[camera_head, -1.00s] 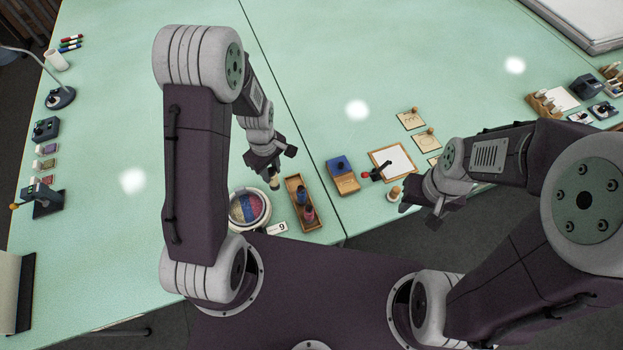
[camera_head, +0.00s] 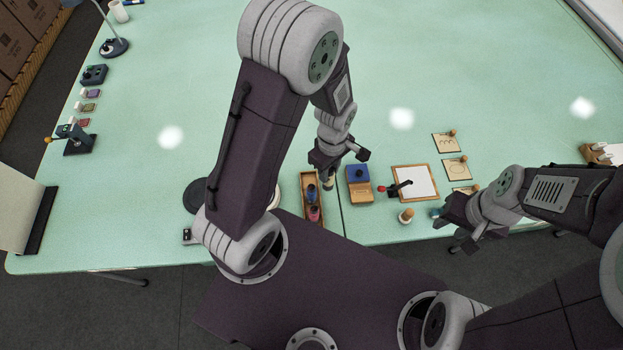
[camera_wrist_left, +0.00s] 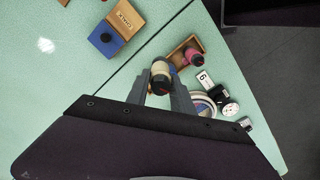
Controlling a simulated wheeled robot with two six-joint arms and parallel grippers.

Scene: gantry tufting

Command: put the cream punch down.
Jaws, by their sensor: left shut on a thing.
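My left gripper (camera_head: 327,172) is shut on the cream punch (camera_head: 328,183), which hangs over the right edge of the wooden tray (camera_head: 305,182). In the left wrist view the cream punch (camera_wrist_left: 161,70) sits between the fingers, dark end towards the camera. It hides part of the tray (camera_wrist_left: 178,49). A blue punch (camera_head: 312,194) and a pink punch (camera_head: 314,213) are in the tray; the pink one (camera_wrist_left: 192,56) shows in the wrist view too. My right gripper (camera_head: 452,222) is at the table's front edge; its jaws are unclear.
A wooden box with a blue pad (camera_head: 359,184) stands right of the tray, across the table seam. Further right are a framed white sheet (camera_head: 416,183) and a wooden-knobbed stamp (camera_head: 406,215). A round dish (camera_wrist_left: 202,104) and number card (camera_wrist_left: 205,79) lie near the tray.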

